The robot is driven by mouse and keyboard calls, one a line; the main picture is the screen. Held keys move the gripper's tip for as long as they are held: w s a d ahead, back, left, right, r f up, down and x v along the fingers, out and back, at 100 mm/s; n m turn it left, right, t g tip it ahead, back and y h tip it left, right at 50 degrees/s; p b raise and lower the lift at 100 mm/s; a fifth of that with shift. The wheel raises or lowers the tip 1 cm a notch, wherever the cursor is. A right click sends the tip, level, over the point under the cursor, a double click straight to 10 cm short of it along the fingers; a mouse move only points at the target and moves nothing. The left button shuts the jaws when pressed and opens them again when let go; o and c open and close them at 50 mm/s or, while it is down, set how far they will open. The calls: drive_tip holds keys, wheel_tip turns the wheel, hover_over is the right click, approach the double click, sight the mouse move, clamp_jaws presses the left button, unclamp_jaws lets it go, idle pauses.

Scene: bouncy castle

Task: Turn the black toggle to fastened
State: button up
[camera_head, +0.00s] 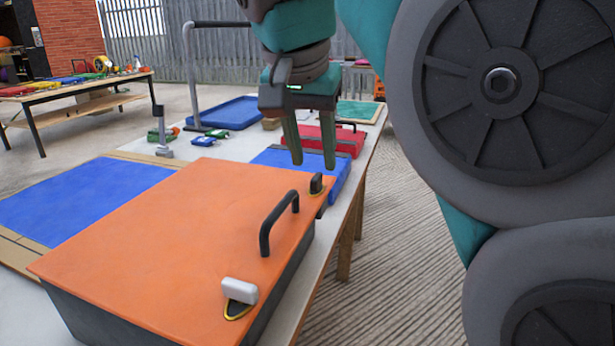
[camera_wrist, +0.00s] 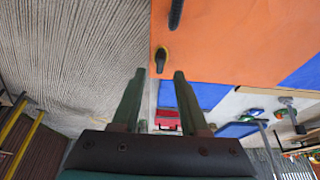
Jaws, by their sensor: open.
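The black toggle (camera_head: 317,184) stands upright on a dark, yellow-edged base at the far right corner of the orange lid (camera_head: 165,225). In the wrist view the black toggle (camera_wrist: 161,60) shows just beyond the fingertips, between their lines. My gripper (camera_head: 314,162) is open and empty, pointing down near the toggle and apparently apart from it. The wrist view also shows my gripper (camera_wrist: 158,74) with a gap between its fingers. A white toggle (camera_head: 240,291) sits on a similar base at the lid's near right corner.
A black handle (camera_head: 278,222) rises from the lid between the two toggles. A blue case (camera_head: 285,160) and a red case (camera_head: 325,138) lie behind on the white table. A blue tray (camera_head: 228,112) stands farther back. Open floor lies right of the table.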

sight(316, 176)
drive_tip(key=b+x, duration=0.2)
drive_tip(key=x, duration=0.2)
clamp_jaws()
idle(0.4)
